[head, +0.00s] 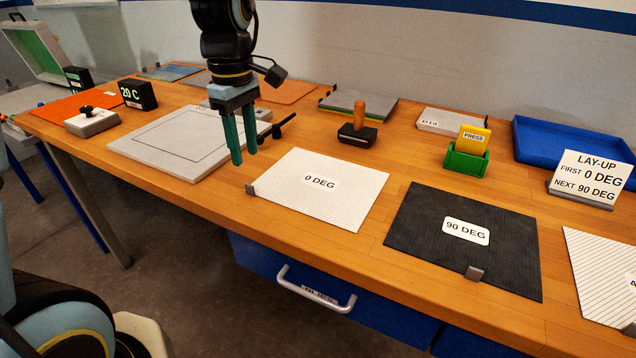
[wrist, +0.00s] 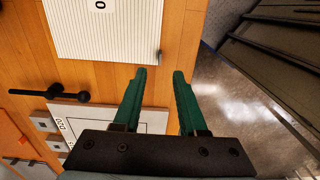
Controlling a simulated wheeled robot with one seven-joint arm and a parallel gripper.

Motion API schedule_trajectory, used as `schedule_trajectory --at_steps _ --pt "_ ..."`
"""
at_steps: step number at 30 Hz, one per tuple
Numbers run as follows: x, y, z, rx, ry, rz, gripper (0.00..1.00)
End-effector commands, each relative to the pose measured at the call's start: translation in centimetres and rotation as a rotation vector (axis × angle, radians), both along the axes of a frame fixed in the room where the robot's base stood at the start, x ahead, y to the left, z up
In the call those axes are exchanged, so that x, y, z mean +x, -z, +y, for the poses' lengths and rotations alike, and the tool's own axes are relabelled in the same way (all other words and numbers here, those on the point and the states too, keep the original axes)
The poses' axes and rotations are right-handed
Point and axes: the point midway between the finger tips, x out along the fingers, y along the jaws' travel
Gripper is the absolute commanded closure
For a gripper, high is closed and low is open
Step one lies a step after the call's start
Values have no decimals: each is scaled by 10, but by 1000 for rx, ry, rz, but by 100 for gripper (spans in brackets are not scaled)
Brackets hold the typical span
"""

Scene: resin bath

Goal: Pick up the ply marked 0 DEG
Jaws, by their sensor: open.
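The ply marked 0 DEG (head: 345,197) is a white, finely lined sheet lying flat on the wooden table. A small grey clip or tab (head: 251,189) sits at its left front corner. My gripper (head: 244,161) hangs to the left of the ply, above the table's front part, with its green fingers apart and nothing between them. In the wrist view the ply (wrist: 135,30) is at the top, beyond the fingertips, with only part of its label showing. The open gripper (wrist: 160,74) points toward the ply's corner and the table's edge. Fingers and ply are apart.
A black 90 DEG ply (head: 430,250) and another striped ply (head: 590,262) lie to the right. A grey framed plate (head: 150,158) lies left of my gripper. A black-based roller tool (head: 357,138) and a green holder with a PRESS card (head: 463,160) stand behind. A LAY-UP sign (head: 592,172) stands right.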

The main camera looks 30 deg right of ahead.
Motion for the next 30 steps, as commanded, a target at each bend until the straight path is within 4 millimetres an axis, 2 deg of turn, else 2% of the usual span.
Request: schedule_trajectory --at_steps 3,11,18,22,28,30 --pt "0 17 0 2 1 2 59" --pt "0 36 1 2 1 2 59" --pt "0 70 1 2 0 2 59" --pt "0 78 1 0 1 0 59" --pt "0 78 1 -2 1 -1 59" --pt "0 78 1 -2 1 -1 66"
